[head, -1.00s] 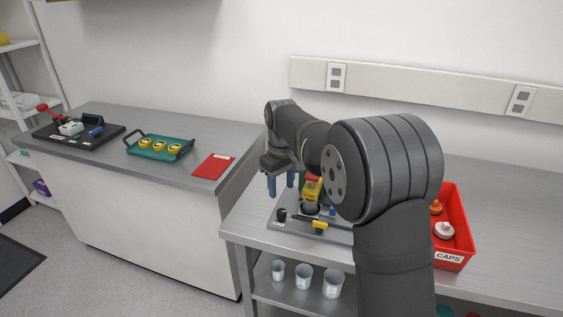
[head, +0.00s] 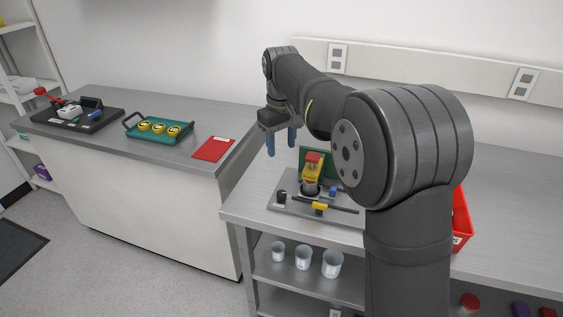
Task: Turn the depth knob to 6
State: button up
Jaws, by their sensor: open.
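The instrument's grey base plate (head: 290,206) lies on the steel bench in the middle of the head view. A black knob (head: 281,197) stands at its front left corner, by a small white label too small to read. The plate also carries a yellow block with a red top (head: 312,170), a yellow slider (head: 320,208) on a dark bar, a blue part (head: 333,191) and a green panel (head: 330,158). Which part is the depth knob, and its setting, I cannot tell. My gripper (head: 281,145) is open and empty, its blue fingers pointing down above and behind the plate.
A red bin (head: 461,222) is partly hidden behind my arm. On the left counter are a teal tray (head: 160,136) with yellow-lidded items, a red clipboard (head: 212,150) and a black tray (head: 75,120). Cups (head: 303,258) stand on the shelf below the bench.

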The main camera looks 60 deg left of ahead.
jog(key=s+d+m+t+y, duration=0.1)
jog(key=s+d+m+y, duration=0.2)
jog(key=d+m, duration=0.3)
send_near(281, 193)
jog(key=shift+y, duration=0.3)
jog(key=x, duration=0.9)
jog(key=shift+d, duration=0.2)
jog(key=c, duration=1)
